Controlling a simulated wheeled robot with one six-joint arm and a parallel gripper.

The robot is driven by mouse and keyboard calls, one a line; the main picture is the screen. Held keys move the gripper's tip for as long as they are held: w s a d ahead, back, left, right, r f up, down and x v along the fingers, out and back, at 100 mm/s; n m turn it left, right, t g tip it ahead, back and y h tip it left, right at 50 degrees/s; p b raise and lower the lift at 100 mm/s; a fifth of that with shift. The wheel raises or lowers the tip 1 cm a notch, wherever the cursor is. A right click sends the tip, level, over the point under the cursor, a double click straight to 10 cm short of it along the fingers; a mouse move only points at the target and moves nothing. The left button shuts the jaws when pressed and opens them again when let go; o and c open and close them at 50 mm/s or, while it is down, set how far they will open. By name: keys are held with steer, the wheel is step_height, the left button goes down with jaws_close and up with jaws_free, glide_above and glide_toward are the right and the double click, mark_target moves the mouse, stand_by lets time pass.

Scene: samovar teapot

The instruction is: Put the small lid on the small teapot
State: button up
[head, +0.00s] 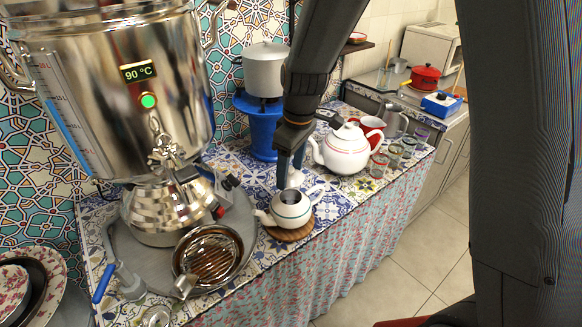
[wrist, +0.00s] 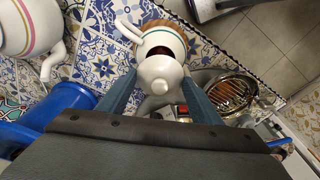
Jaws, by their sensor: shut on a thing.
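The small white teapot (head: 291,212) stands upright on a round brown mat (head: 289,235) near the counter's front edge. Its dark open mouth shows in the head view. My gripper (head: 289,172) points down above it, its blue fingers shut on the small white lid (head: 296,180). The lid is a little above the teapot's mouth, apart from it. In the wrist view the lid (wrist: 160,72) sits between the fingertips with its knob toward the camera. It covers part of the teapot (wrist: 160,38) behind it, so the mouth is mostly hidden there.
A large white teapot (head: 345,150) stands behind to the right, with a red mug (head: 372,128) and several glasses. The big steel samovar (head: 120,90) and a steel bowl with a grille (head: 210,257) are at left. A blue stand (head: 261,128) holds a white pot.

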steer(key=shift+f+b, duration=1.45)
steer(key=shift+f, duration=1.15)
steer(key=shift+d+f, duration=0.1)
steer(key=shift+f, duration=0.5)
stand_by(0.5)
steer(key=o, duration=1.6)
steer(key=shift+r+p, duration=2.4)
steer(key=shift+r, duration=1.15)
